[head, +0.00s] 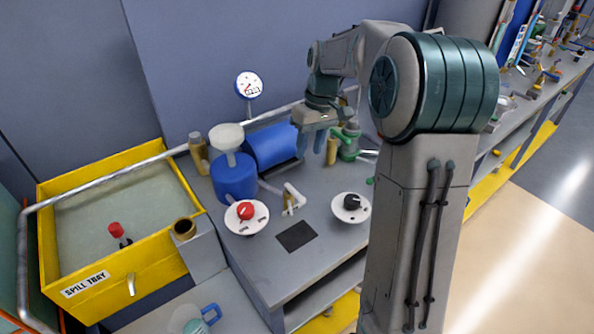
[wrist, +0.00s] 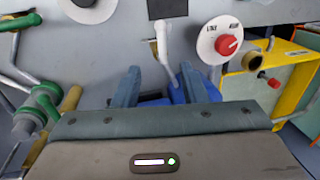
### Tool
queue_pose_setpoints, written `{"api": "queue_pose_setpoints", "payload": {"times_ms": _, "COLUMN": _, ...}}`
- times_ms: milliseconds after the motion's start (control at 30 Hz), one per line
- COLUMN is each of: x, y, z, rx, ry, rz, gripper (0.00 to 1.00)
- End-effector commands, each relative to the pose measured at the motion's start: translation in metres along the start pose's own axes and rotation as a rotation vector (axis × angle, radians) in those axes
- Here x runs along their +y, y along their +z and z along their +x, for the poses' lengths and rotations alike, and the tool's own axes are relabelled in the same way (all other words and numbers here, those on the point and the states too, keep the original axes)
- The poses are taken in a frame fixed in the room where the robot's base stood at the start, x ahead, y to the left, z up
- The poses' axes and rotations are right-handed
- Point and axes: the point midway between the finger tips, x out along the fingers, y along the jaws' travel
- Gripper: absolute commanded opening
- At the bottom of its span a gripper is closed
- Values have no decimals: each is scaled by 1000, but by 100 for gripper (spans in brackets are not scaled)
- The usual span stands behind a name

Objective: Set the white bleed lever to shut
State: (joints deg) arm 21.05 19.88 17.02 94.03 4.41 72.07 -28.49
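The white bleed lever (head: 292,198) stands on the grey bench between the red-knob dial and the black-knob dial, its bent white handle angled up from its base. In the wrist view the white lever (wrist: 161,42) lies beyond the gap between my fingertips, and its lower part runs down toward the blue shape. My gripper (head: 311,143) is above the back of the bench, behind the lever and apart from it. In the wrist view my gripper (wrist: 164,85) has its two blue-grey fingers wide apart with nothing held. I cannot read any shut marking for the lever.
A red-knob dial (head: 245,214) and a black-knob dial (head: 351,206) flank the lever. A blue container (head: 234,182) with a white funnel (head: 227,137), a blue cylinder (head: 272,146) and a green valve (head: 350,141) stand behind. A yellow spill tray (head: 147,277) is at left.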

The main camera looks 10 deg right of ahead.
Motion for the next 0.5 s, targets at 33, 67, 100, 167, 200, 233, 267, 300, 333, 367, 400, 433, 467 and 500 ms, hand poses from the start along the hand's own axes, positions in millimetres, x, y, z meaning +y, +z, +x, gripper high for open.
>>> {"api": "queue_pose_setpoints", "payload": {"times_ms": 33, "x": 0, "y": -2, "z": 1, "rx": -1, "ry": -4, "rz": -5, "gripper": 39}}
{"api": "queue_pose_setpoints", "payload": {"times_ms": 67, "x": 0, "y": -2, "z": 4, "rx": -1, "ry": -4, "rz": -6, "gripper": 39}}
{"api": "queue_pose_setpoints", "payload": {"times_ms": 100, "x": -1, "y": -2, "z": 8, "rx": -3, "ry": -5, "rz": -8, "gripper": 39}}
{"api": "queue_pose_setpoints", "payload": {"times_ms": 167, "x": -2, "y": -2, "z": 17, "rx": -4, "ry": -5, "rz": -10, "gripper": 39}}
{"api": "queue_pose_setpoints", "payload": {"times_ms": 200, "x": -3, "y": -2, "z": 24, "rx": -5, "ry": -5, "rz": -10, "gripper": 39}}
{"api": "queue_pose_setpoints", "payload": {"times_ms": 233, "x": -3, "y": -2, "z": 30, "rx": -6, "ry": -5, "rz": -11, "gripper": 39}}
{"api": "queue_pose_setpoints", "payload": {"times_ms": 267, "x": -3, "y": -2, "z": 36, "rx": -6, "ry": -6, "rz": -11, "gripper": 39}}
{"api": "queue_pose_setpoints", "payload": {"times_ms": 300, "x": -3, "y": -2, "z": 45, "rx": -7, "ry": -6, "rz": -11, "gripper": 39}}
{"api": "queue_pose_setpoints", "payload": {"times_ms": 333, "x": -3, "y": -2, "z": 51, "rx": -6, "ry": -5, "rz": -11, "gripper": 39}}
{"api": "queue_pose_setpoints", "payload": {"times_ms": 367, "x": -3, "y": -1, "z": 58, "rx": -7, "ry": -5, "rz": -10, "gripper": 39}}
{"api": "queue_pose_setpoints", "payload": {"times_ms": 400, "x": -3, "y": -2, "z": 66, "rx": -6, "ry": -5, "rz": -10, "gripper": 39}}
{"api": "queue_pose_setpoints", "payload": {"times_ms": 433, "x": -3, "y": -2, "z": 73, "rx": -6, "ry": -6, "rz": -9, "gripper": 39}}
{"api": "queue_pose_setpoints", "payload": {"times_ms": 467, "x": -3, "y": -1, "z": 79, "rx": -6, "ry": -6, "rz": -9, "gripper": 39}}
{"api": "queue_pose_setpoints", "payload": {"times_ms": 500, "x": -3, "y": -1, "z": 87, "rx": -5, "ry": -5, "rz": -8, "gripper": 39}}
